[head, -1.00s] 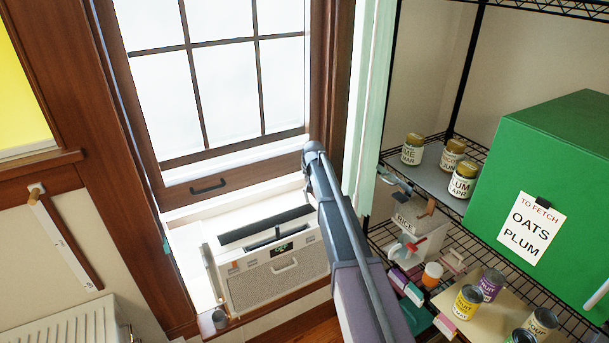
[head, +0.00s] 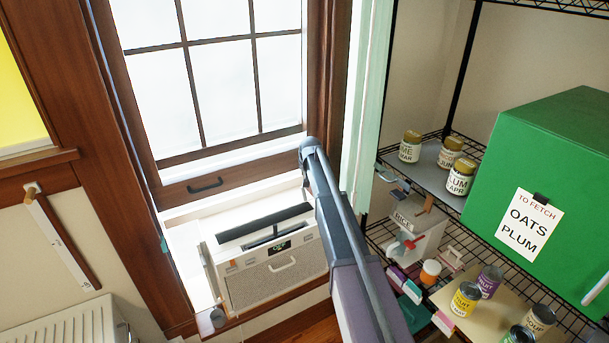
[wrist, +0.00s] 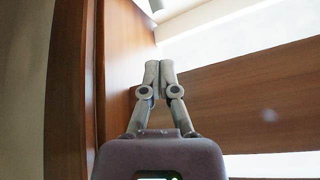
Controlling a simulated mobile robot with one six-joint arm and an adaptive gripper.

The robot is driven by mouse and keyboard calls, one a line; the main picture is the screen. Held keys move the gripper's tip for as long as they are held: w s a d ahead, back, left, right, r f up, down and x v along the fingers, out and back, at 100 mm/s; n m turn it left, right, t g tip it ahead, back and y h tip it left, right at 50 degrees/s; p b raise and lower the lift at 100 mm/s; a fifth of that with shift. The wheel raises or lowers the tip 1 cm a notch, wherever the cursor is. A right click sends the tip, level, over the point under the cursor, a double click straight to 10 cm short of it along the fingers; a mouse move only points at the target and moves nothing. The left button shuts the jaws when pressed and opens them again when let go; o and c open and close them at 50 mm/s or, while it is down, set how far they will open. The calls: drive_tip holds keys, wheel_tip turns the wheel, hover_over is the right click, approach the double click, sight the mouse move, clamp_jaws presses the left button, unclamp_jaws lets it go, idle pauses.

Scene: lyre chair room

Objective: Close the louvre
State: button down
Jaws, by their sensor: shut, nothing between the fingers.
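A white window air conditioner (head: 270,275) sits in the opening below the raised sash. Its louvre appears to be the long dark slat (head: 264,223) along the top of its front. A gap and a small dark display (head: 279,247) show below the slat, which looks tilted open. My arm crosses the head view just right of the unit, and its gripper cannot be made out there. In the wrist view my gripper (wrist: 159,68) is shut and empty, fingertips together in front of brown wood. The louvre does not show in the wrist view.
The window sash (head: 230,180) with its black handle is above the unit. A wire shelf (head: 470,245) with jars, cans and a green box (head: 555,190) stands close on the right. A white radiator (head: 75,325) is at lower left.

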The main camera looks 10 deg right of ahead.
drive_tip(key=b+x, duration=0.6)
drive_tip(key=x, duration=0.2)
drive_tip(key=shift+f+b, duration=0.25)
drive_tip(key=shift+b, duration=0.15)
drive_tip(key=shift+w, duration=0.1)
